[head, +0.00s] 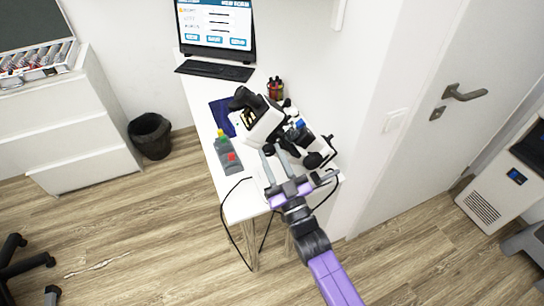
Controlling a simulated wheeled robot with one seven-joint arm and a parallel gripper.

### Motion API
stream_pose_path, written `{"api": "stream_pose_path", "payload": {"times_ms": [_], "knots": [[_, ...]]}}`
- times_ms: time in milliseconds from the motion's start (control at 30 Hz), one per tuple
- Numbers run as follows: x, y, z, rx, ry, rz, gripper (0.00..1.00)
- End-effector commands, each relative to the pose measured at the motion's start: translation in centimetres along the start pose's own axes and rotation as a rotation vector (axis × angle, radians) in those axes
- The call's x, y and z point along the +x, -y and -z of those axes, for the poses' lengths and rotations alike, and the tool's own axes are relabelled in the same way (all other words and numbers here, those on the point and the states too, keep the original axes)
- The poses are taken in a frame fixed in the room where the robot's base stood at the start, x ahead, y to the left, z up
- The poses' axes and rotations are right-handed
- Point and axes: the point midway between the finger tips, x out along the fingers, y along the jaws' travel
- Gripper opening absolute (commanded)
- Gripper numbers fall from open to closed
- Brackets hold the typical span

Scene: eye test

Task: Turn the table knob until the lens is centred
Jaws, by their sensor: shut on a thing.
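A white and black optical instrument (262,122) with a dark eyepiece stands on the white table, tilted in the picture. My gripper (275,150) reaches it from the front, its two grey fingers pointing away from me. The fingers are shut on the table knob at the instrument's near side. The knob itself is small and mostly hidden between the fingertips. Black round knobs (313,160) show to the right of the fingers. The lens and its centring cannot be made out in this view.
A grey box with a red and a yellow-green button (228,156) stands left of the instrument. A monitor (215,28), keyboard (214,70) and pen cup (275,90) are farther back on the table (238,204). A black cable hangs off the front edge. The wall is close on the right.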

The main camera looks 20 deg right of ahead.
Motion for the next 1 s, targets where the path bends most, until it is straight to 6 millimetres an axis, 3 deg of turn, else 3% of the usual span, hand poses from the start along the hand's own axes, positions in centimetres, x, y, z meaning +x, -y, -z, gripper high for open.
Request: {"api": "stream_pose_path", "payload": {"times_ms": [300,667,700,767,1000], "knots": [[-0.07,0.09,-0.12,0.133,-0.003,-0.055,0.0],[-0.01,0.07,0.03,0.146,-0.001,-0.06,0.0],[-0.01,0.07,0.03,0.146,-0.001,-0.06,0.37],[-0.01,0.07,0.03,0.145,-0.001,-0.06,0.49],[-0.01,0.08,0.01,0.145,-0.001,-0.059,0.51]]}}
